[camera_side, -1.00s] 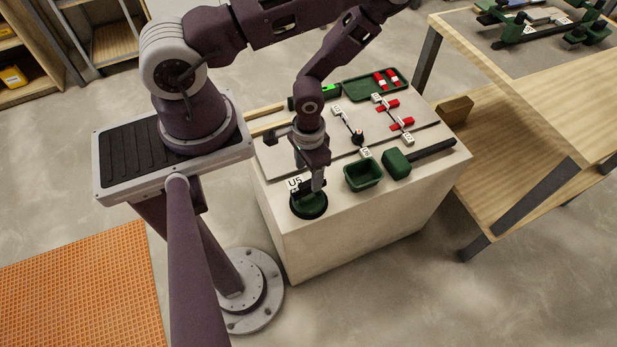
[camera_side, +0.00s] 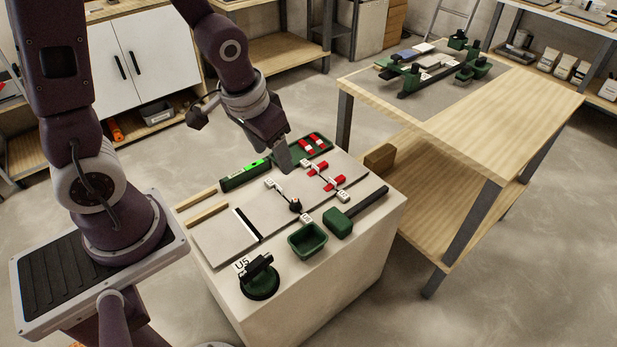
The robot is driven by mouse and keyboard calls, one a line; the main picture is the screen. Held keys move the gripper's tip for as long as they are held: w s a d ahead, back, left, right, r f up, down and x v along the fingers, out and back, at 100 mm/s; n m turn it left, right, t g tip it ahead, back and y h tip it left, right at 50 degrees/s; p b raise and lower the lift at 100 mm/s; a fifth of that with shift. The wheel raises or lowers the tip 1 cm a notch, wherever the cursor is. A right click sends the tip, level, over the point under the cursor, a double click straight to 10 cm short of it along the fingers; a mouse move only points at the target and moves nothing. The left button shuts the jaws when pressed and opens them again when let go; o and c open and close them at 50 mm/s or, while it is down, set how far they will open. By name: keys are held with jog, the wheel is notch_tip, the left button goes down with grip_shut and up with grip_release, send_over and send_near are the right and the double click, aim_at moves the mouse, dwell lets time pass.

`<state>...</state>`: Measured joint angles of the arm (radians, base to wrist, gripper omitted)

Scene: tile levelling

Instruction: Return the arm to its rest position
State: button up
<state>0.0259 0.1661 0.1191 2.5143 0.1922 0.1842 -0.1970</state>
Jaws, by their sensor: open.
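My gripper (camera_side: 281,156) hangs above the far side of the white work block, over the grey tiles. Its jaws point down and to the right, and nothing shows between them. The jaw gap is hard to see at this angle. My arm is raised and bent above it.
On the white block (camera_side: 330,262) are a green bin (camera_side: 307,240), a mallet (camera_side: 339,222), red clips (camera_side: 334,182), a level with a lit green window (camera_side: 245,175) and a green tray (camera_side: 318,154). A wooden table (camera_side: 480,110) stands to the right.

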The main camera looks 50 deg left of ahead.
jog(key=s+d+r+m+t, duration=0.1)
jog(key=s+d+r+t, duration=0.1)
jog(key=s+r, duration=1.1)
notch_tip(320, 180, up, 2)
jog(key=shift+d+t+h, duration=0.3)
jog(key=shift+d+h, duration=0.1)
jog(key=shift+d, duration=0.45)
